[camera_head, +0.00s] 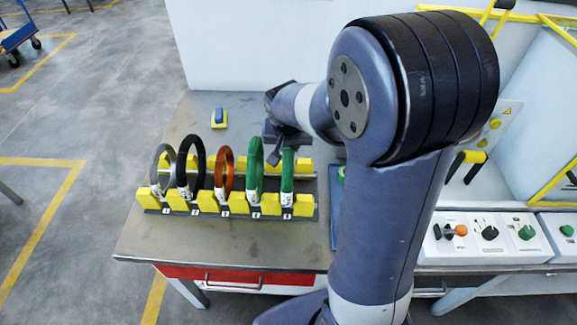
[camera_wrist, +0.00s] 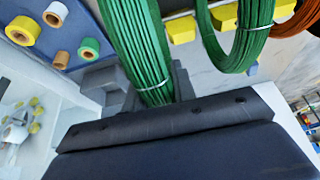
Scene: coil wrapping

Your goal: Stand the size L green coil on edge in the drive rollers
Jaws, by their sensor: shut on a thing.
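My gripper (camera_head: 281,143) is at the right end of the coil rack (camera_head: 228,210), shut on the upper part of the rightmost green coil (camera_head: 287,180). This coil stands on edge in the rack's last slot. In the wrist view the held green coil (camera_wrist: 139,45) runs down between the jaws, with a pale tie around it. Another green coil (camera_head: 255,175) stands in the slot to its left; it also shows in the wrist view (camera_wrist: 240,50). White tags sit on the coils, but their sizes are too small to read. I cannot make out the drive rollers; my arm covers much of the machine.
Orange (camera_head: 224,172), black (camera_head: 182,170) and grey (camera_head: 155,172) coils stand farther left in the rack. A blue tray (camera_head: 335,215) is just right of the rack. A control panel (camera_head: 485,236) and yellow-framed machine stand at right.

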